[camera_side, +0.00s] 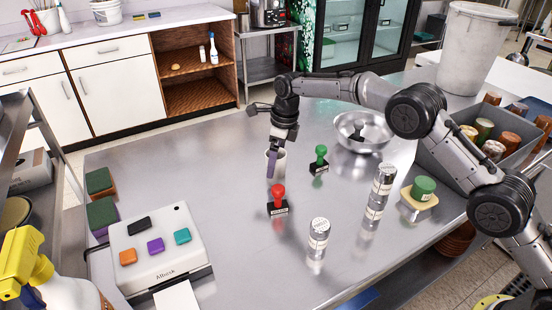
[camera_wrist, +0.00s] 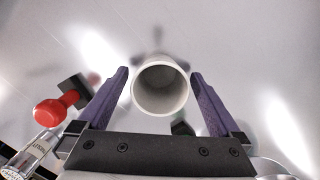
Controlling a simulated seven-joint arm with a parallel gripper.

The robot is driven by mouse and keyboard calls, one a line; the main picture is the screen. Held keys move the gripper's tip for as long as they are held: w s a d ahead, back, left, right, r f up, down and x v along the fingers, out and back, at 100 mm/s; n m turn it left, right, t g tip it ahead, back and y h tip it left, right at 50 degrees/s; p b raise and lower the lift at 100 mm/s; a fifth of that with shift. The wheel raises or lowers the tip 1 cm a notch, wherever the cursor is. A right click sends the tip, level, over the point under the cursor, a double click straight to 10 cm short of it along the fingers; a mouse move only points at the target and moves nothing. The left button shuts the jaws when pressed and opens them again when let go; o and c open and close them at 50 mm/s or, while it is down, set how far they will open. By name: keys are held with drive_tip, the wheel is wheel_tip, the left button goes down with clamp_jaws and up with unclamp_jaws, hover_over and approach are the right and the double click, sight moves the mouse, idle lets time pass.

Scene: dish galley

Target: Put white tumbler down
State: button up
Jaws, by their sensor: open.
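The white tumbler (camera_side: 280,160) stands upright on the steel table, partly hidden behind my gripper in the side view. In the wrist view the tumbler (camera_wrist: 160,87) shows its open, empty mouth between my two purple fingers. My gripper (camera_side: 271,166) is open and low around the tumbler. In the wrist view my gripper (camera_wrist: 158,80) has a gap between each finger and the tumbler wall, so the fingers do not appear to touch it.
A red-handled stamp (camera_side: 278,200) stands just in front of the tumbler. A green-handled stamp (camera_side: 320,160) stands to its right. A steel bowl (camera_side: 345,126) lies behind, and metal canisters (camera_side: 319,238) stand at front right. The table is clear to the tumbler's left.

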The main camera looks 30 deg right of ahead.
wheel_tip(320, 180, up, 12)
drive_tip(key=s+d, duration=0.1)
drive_tip(key=shift+s+d, duration=0.15)
idle(0.3)
drive_tip(key=shift+r, duration=0.2)
drive_tip(key=s+d+r+n+t, duration=0.1)
drive_tip(key=s+d+r+n, duration=0.5)
drive_tip(key=s, duration=0.3)
drive_tip(key=s+d+r+n+t, duration=0.1)
drive_tip(key=s+d+r+n, duration=0.2)
drive_tip(key=s+r+n, duration=0.6)
drive_tip(key=s+d+f+n, duration=0.2)
drive_tip(key=s+f+n, duration=0.1)
drive_tip(key=s, duration=0.5)
drive_tip(key=s+d+f+n+t, duration=0.1)
drive_tip(key=s+f+n, duration=0.3)
drive_tip(key=s, duration=0.5)
drive_tip(key=s+d+f+n+t+h, duration=0.1)
drive_tip(key=s+d+f+n, duration=0.1)
drive_tip(key=s+n, duration=0.3)
drive_tip(key=s+f, duration=0.1)
drive_tip(key=s, duration=0.3)
drive_tip(key=shift+s+d+f, duration=0.15)
drive_tip(key=shift+d+f, duration=0.1)
drive_tip(key=shift+d, duration=0.1)
